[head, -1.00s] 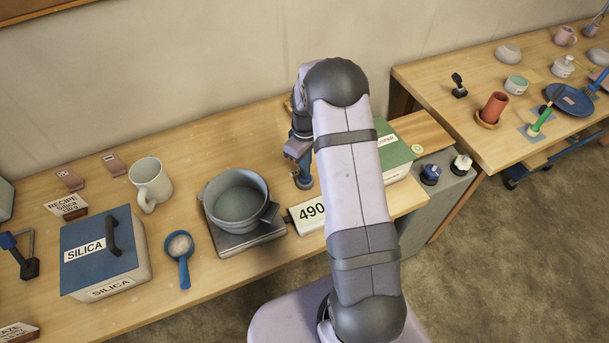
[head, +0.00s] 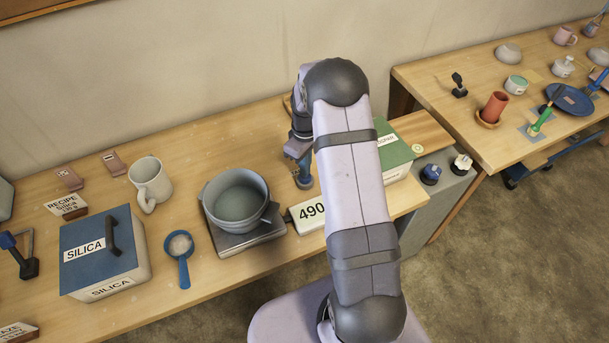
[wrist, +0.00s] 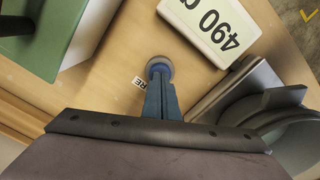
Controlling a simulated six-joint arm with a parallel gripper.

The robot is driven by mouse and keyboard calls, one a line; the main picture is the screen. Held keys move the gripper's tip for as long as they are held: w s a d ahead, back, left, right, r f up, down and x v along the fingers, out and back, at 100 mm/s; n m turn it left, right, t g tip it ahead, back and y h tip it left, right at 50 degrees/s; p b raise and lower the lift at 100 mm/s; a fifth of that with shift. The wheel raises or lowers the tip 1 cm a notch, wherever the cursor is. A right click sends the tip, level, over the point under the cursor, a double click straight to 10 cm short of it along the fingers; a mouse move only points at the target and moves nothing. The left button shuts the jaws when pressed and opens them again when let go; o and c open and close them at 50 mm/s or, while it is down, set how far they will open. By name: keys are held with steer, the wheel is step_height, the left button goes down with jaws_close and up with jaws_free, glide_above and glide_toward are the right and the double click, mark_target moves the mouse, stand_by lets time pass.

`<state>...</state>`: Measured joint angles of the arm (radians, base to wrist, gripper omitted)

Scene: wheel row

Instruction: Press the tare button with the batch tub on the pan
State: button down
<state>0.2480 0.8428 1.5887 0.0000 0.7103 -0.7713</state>
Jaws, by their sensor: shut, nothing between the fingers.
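The grey batch tub (head: 236,188) sits upright on the scale's square metal pan (head: 222,240). In the wrist view, part of the tub (wrist: 290,122) shows at the right. The scale display (head: 311,214) reads 490, and it also shows in the wrist view (wrist: 213,30). My gripper (wrist: 160,76) is shut and empty, pointing down. Its blue fingers end over the round tare button (wrist: 159,62), whose grey rim shows around the tips. They look to be touching, but any gap is hidden. A label beside the button is partly covered, leaving "RE" readable.
A green-lidded box (head: 394,150) stands right of my gripper. Left of the scale are a blue scoop (head: 184,272), a silica bin (head: 105,255) and a white mug (head: 150,183). A yellow tick (wrist: 307,15) shows in the wrist view's corner.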

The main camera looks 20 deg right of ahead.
steer(key=shift+f+b, duration=0.4)
steer(key=shift+f, duration=0.4)
stand_by(0.4)
steer(key=shift+r+p, duration=0.7)
steer(key=shift+r, duration=0.25)
steer(key=shift+r, duration=0.15)
steer(key=shift+r+p, duration=1.8)
steer(key=shift+r, duration=0.55)
